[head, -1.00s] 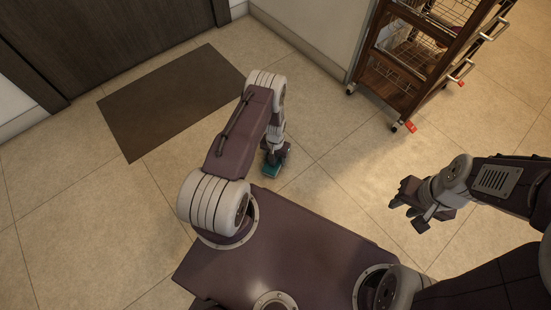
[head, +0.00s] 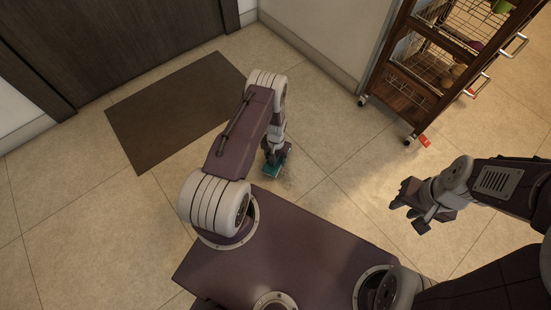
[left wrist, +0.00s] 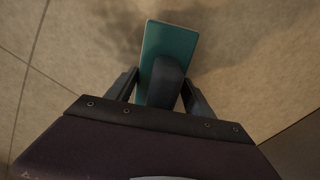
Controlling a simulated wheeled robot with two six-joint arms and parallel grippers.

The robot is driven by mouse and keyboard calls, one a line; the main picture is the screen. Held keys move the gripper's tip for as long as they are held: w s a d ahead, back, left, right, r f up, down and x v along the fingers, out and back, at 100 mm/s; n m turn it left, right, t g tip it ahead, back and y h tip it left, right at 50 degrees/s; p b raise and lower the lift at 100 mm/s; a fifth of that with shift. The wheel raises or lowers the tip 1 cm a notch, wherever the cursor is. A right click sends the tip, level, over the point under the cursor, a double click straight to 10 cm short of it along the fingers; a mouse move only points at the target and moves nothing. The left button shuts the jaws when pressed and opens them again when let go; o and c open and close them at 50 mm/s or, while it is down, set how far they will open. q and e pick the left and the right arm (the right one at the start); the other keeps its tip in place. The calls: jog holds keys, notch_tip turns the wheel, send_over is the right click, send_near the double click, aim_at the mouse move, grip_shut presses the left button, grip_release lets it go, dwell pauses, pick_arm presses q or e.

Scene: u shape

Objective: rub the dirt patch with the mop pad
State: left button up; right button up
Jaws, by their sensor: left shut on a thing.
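The mop pad (left wrist: 168,50) is a flat teal block with a dark rounded handle. My left gripper (left wrist: 158,92) is shut on this handle, one finger on each side. In the head view the pad (head: 272,170) shows low by the floor under my left gripper (head: 273,158), just beyond my base. A faint darker smudge, the dirt patch (left wrist: 225,30), spreads on the floor around and beyond the pad in the left wrist view. Its edges blur with shadow, and I cannot tell if the pad touches the floor. My right gripper (head: 408,213) is open and empty, held up at the right.
A dark brown mat (head: 180,110) lies at the left before a dark door (head: 110,45). A brown wooden cart (head: 405,95) with wire baskets and casters stands at the back right by the wall. The tiled floor between mat and cart is clear.

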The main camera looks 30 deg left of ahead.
pick_arm(q)
jog(key=shift+r+p, duration=2.2)
jog(key=shift+r, duration=0.85)
